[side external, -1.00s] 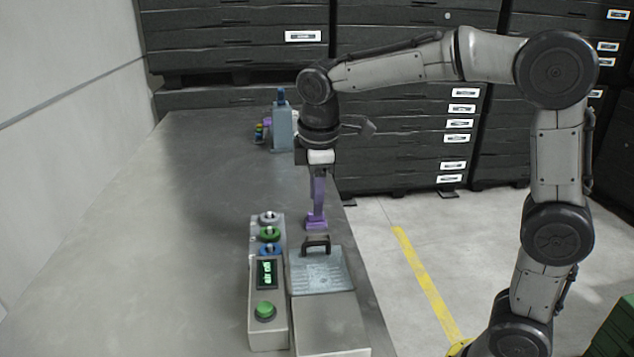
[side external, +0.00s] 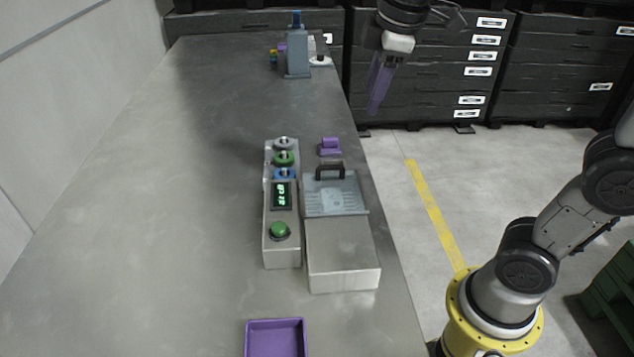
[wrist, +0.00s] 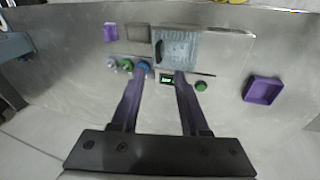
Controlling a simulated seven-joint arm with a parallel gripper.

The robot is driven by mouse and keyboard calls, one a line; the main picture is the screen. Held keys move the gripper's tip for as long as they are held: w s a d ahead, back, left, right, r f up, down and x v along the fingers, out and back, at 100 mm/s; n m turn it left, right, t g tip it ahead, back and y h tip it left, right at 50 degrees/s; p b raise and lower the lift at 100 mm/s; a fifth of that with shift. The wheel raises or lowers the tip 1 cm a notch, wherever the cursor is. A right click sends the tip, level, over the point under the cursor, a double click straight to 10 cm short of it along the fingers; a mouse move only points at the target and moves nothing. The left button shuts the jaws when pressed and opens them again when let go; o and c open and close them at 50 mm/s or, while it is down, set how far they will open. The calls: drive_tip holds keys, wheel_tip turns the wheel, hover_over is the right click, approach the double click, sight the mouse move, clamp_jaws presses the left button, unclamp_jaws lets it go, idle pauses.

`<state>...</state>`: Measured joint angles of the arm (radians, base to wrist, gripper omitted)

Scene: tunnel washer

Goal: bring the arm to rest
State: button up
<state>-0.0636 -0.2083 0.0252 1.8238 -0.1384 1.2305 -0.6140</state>
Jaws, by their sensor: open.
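My gripper (side external: 374,106), with long purple fingers, hangs raised and tilted past the table's right edge in the side external view. In the wrist view my gripper (wrist: 157,76) is open, its two fingers apart with nothing held between them. A small purple block (side external: 330,147) stands on the table behind the washer lid, well clear of the fingers. It also shows at the upper left of the wrist view (wrist: 110,33).
A washer with a clear lid (side external: 334,195) and black handle stands beside a control box with a green button (side external: 279,230). A purple tray (side external: 275,341) lies in front. A blue-grey stand (side external: 298,55) is at the back. The table's left side is clear.

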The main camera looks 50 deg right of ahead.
drive_tip(key=s+f+m+t, duration=0.1)
drive_tip(key=s+f+m, duration=0.3)
drive_tip(key=s, duration=0.3)
drive_tip(key=s+f+m+t+y, duration=0.1)
drive_tip(key=s+f+m, duration=0.3)
drive_tip(key=s, duration=0.3)
drive_tip(key=shift+s+a+f, duration=0.2)
drive_tip(key=shift+a+f, duration=0.25)
drive_tip(key=shift+f, duration=0.25)
drive_tip(key=shift+c, duration=0.2)
idle(1.0)
